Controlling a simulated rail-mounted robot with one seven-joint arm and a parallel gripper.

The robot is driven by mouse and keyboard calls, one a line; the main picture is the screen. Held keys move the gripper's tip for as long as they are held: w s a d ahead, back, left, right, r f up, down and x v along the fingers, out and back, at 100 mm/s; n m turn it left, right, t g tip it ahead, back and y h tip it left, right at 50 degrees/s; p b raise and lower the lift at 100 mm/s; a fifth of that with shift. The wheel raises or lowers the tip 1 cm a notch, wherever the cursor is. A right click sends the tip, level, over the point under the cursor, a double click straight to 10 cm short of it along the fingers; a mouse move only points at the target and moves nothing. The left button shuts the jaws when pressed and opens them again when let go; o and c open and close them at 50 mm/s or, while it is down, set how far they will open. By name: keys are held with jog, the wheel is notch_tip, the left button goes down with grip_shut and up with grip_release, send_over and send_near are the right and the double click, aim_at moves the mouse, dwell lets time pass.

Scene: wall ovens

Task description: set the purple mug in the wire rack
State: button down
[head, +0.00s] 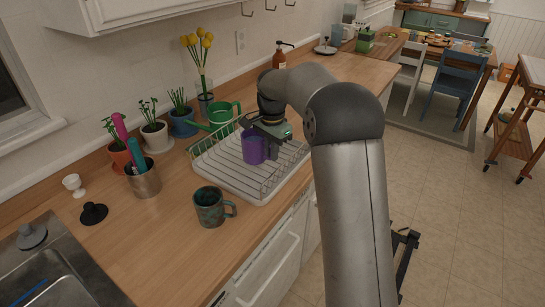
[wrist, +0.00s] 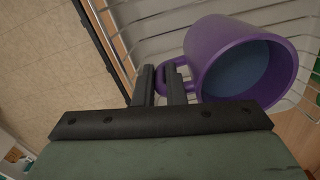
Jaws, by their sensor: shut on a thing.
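The purple mug (head: 252,147) is inside the wire rack (head: 225,172), toward its middle right, in the head view. In the wrist view the mug (wrist: 240,62) shows its open mouth and bluish inside. My gripper (wrist: 169,82) is shut on the mug's handle (wrist: 178,66), with the mug body beside the fingers. In the head view my gripper (head: 270,135) reaches down over the rack, and its fingers are largely hidden. I cannot tell whether the mug's base touches the rack floor. The white rack also shows behind the mug in the wrist view (wrist: 150,20).
A dark green mug (head: 210,207) stands on the counter in front of the rack. A green watering can (head: 222,115) stands behind the rack. A metal utensil holder (head: 143,180) and potted plants (head: 155,135) stand to the left. The sink (head: 45,280) is at the lower left.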

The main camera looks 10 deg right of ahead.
jog(key=shift+w+d+f, duration=0.1)
jog(key=shift+w+f, duration=0.3)
jog(key=shift+f, duration=1.55)
jog(key=shift+f, duration=0.15)
jog(key=c, duration=1.5)
grip_release()
notch_tip(320, 180, up, 12)
jog(key=shift+r, duration=0.15)
